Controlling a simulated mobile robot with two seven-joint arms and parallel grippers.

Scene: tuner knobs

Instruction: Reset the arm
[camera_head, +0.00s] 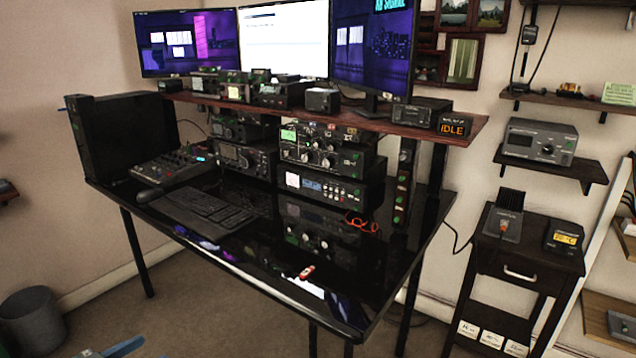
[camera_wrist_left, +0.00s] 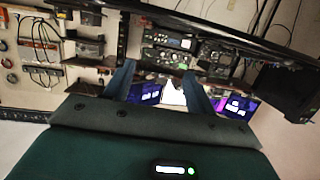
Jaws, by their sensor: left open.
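My left gripper (camera_wrist_left: 158,72) shows in the left wrist view as two blue-grey fingers spread apart. Nothing is between them, and the desk gear appears beyond them, upside down. In the head view only a small blue part of my left gripper (camera_head: 118,348) shows at the bottom left edge, low in front of the desk and apart from it. My right gripper is in neither view. The upper radio (camera_head: 326,150) with its knobs stands on the desk under the shelf, above a second black unit (camera_head: 322,186). No gripper touches them.
The glossy black desk (camera_head: 262,262) holds a keyboard (camera_head: 203,212), a mixer (camera_head: 172,163) and a small red item (camera_head: 306,272). A shelf (camera_head: 440,131) with monitors spans its back. A bin (camera_head: 32,322) stands left and a dark side table (camera_head: 522,262) right. The floor in front is partly clear.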

